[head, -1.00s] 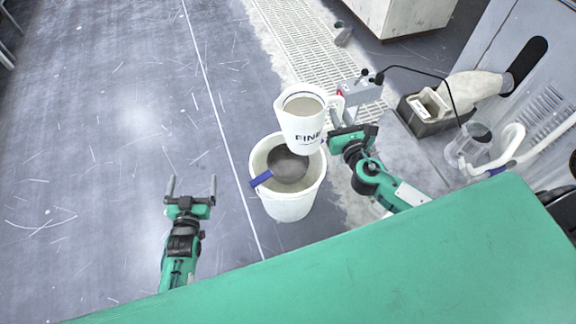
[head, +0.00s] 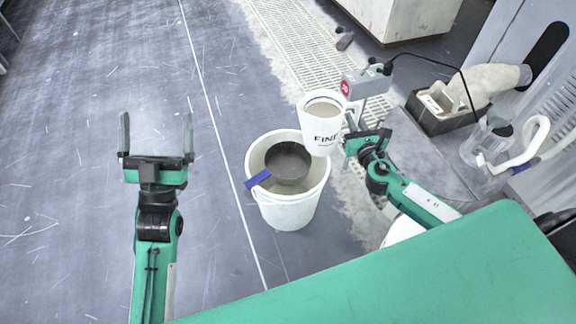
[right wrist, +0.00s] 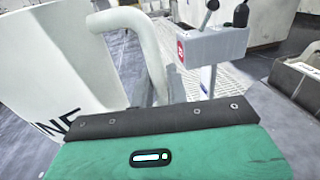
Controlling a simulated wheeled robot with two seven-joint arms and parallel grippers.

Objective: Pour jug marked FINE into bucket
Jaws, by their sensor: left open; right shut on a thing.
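The white jug marked FINE (head: 322,135) is held upright above the right rim of the white bucket (head: 287,212), with greyish contents visible inside. My right gripper (head: 354,136) is shut on the jug's handle at its right side. The right wrist view shows the jug wall (right wrist: 55,60) and its curved handle (right wrist: 150,55) close to the gripper. A dark round vessel (head: 288,162) with a blue handle (head: 258,179) sits in the bucket's mouth, its handle over the left rim. My left gripper (head: 157,135) is open and empty, left of the bucket.
A grey box with a red mark (head: 358,86) stands on a post behind the jug. A dark tray (head: 440,112) with a light block and a clear jug (head: 486,146) are at right. My green body top fills the bottom right. The floor at left is clear.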

